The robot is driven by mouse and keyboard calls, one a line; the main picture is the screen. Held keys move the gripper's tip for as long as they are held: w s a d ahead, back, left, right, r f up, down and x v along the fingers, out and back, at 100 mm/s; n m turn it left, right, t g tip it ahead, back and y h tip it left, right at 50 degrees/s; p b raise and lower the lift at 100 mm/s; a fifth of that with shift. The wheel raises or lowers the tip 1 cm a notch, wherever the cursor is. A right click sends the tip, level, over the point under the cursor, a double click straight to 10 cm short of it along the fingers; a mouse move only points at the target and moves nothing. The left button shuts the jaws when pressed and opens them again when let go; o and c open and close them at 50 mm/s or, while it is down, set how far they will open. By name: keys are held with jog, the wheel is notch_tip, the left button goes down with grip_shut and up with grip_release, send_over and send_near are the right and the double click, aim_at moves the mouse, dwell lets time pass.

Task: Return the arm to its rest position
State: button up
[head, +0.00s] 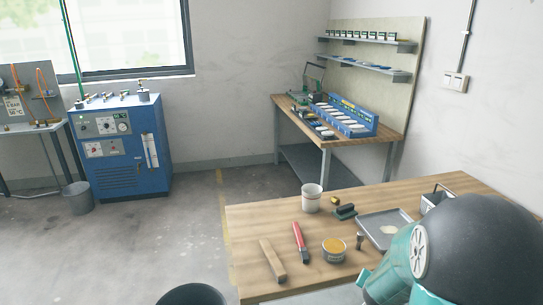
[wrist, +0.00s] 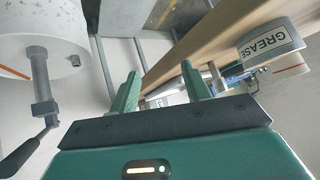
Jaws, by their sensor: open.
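My gripper (wrist: 160,90) shows in the wrist view with its two green fingers spread apart. No object is held between the fingers. Beyond them are a wooden table edge (wrist: 205,38) and some small items that are hard to make out. My own teal and dark arm parts fill the lower right of the head view. The gripper itself does not show in the head view.
The near workbench (head: 262,224) holds a white cup (head: 312,197), a red-handled tool (head: 299,240), a yellow-topped tin (head: 334,249) and a metal tray (head: 384,229). A dark bin (head: 190,295) stands at the front. Floor (head: 130,235) is clear toward the blue machine (head: 120,150).

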jog(key=s+a+r+n+y, duration=0.2)
jog(key=s+a+r+n, duration=0.1)
jog(key=a+r, duration=0.4)
jog(key=s+a+r+n+y, duration=0.2)
jog(key=s+a+r+y, duration=0.1)
jog(key=a+r, duration=0.45)
jog(key=s+a+r+n+g, duration=0.1)
jog(key=s+a+r+n, duration=0.1)
jog(key=s, duration=0.5)
jog(key=s+a+r+n+g, duration=0.1)
jog(key=s+a+r, duration=0.1)
jog(key=s+r, duration=0.3)
jog(key=s, duration=0.3)
jog(key=shift+a+n, duration=0.25)
jog(key=shift+n, duration=0.15)
jog(key=shift+w, duration=0.1)
